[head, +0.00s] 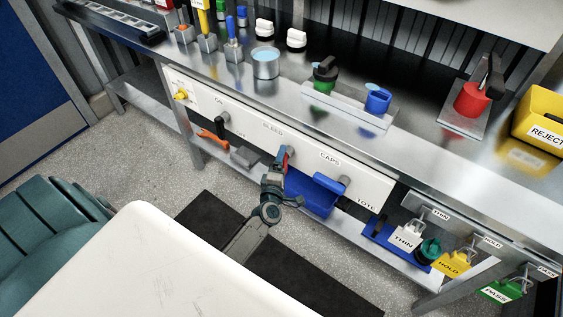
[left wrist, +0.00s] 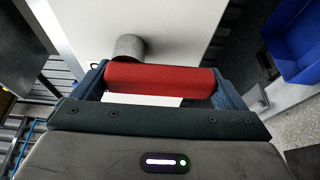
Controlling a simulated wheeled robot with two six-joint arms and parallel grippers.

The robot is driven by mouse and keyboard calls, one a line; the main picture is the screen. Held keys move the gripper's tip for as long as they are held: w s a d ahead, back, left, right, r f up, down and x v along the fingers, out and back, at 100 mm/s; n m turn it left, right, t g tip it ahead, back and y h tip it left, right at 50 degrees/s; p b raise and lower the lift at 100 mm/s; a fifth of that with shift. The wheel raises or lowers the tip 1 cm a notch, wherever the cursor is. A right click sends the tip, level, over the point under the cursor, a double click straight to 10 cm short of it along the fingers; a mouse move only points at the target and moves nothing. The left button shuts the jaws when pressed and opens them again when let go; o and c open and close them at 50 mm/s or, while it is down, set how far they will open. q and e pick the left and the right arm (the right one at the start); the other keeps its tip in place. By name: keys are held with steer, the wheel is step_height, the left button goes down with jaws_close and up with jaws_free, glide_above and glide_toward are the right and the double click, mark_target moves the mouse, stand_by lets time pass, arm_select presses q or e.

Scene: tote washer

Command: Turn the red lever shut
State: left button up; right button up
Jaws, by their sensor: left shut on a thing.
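The red lever (head: 284,160) is on the white front panel (head: 248,122), below the BLEED label. My left gripper (head: 276,176) is shut on it. In the left wrist view the red lever (left wrist: 160,78) lies straight across between the two blue-grey fingers (left wrist: 158,88). A grey round stub (left wrist: 129,47) joins the lever to the panel near the lever's left end. In the head view the gripper hides part of the lever, so its exact angle is hard to tell. My right gripper is not in view.
A blue tote (head: 310,196) sits just right of my gripper, below the panel; a blue piece (head: 330,182) juts from the panel by CAPS. A black handle (head: 222,118) is further left. Padlocks, including a yellow one (head: 452,263), hang at right. A dark mat (head: 205,215) lies on the floor.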

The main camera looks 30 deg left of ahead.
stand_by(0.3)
arm_select(q)
steer(key=o, duration=1)
steer(key=shift+o, duration=0.2)
steer(key=b+v, duration=0.1)
steer(key=v, duration=1)
steer(key=shift+b, duration=0.35)
